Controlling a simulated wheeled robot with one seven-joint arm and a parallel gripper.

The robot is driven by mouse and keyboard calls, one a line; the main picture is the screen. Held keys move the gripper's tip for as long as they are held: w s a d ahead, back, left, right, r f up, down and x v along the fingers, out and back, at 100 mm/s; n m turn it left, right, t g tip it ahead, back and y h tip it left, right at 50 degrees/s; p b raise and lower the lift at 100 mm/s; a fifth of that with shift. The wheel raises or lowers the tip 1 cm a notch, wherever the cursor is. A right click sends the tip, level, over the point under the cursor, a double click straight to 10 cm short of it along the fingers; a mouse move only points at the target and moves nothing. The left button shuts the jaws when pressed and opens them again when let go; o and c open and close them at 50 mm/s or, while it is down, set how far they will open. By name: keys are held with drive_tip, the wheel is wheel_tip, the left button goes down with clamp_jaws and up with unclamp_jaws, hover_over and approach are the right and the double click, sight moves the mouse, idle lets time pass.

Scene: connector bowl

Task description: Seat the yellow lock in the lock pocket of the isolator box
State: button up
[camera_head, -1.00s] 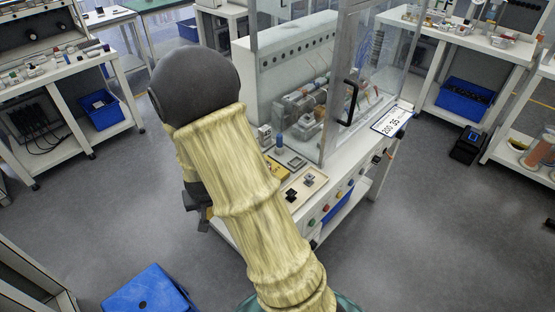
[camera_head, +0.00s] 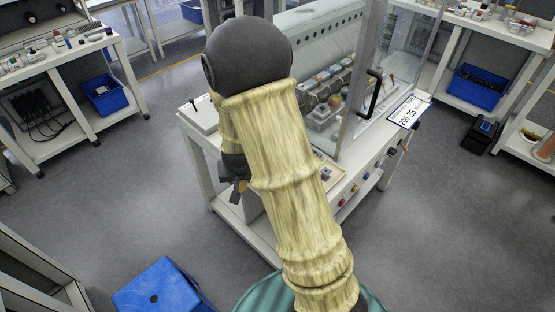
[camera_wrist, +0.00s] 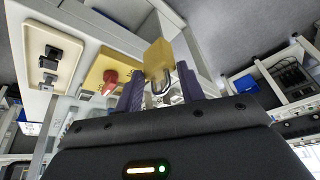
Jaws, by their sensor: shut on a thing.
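The yellow lock (camera_wrist: 158,57) is held by its grey metal shackle between the purple fingertips of my gripper (camera_wrist: 161,88) in the wrist view. Its yellow body points away from the gripper, over the bench edge. In the head view my gripper (camera_head: 239,190) hangs low at the bench's front left side, and a small yellow patch of the lock shows there. A yellow box with a red knob (camera_wrist: 110,76), apparently the isolator box, sits on the bench left of the lock in the wrist view, apart from it. Its lock pocket cannot be made out. In the head view my arm hides this box.
A beige tray with black parts (camera_wrist: 37,85) lies beyond the yellow box. The clear-walled enclosure (camera_head: 357,100) stands on the white bench behind my arm. A blue bin (camera_head: 160,285) is on the floor at the lower left. Floor left of the bench is clear.

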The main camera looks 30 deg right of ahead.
drive_tip(key=w+d+r, duration=0.2)
drive_tip(key=w+d, duration=0.3)
drive_tip(key=d, duration=0.4)
drive_tip(key=w+d+r+b, duration=0.1)
drive_tip(key=w+d+r, duration=0.1)
drive_tip(key=w+d, duration=0.4)
drive_tip(key=d, duration=0.2)
drive_tip(key=shift+w+d, duration=0.25)
drive_tip(key=shift+d, duration=0.15)
wheel_tip(320, 180, down, 6)
drive_tip(key=shift+p, duration=0.4)
drive_tip(key=shift+f, duration=0.15)
drive_tip(key=shift+f+p, duration=0.3)
drive_tip(key=shift+f, duration=1.55)
drive_tip(key=shift+a, duration=0.1)
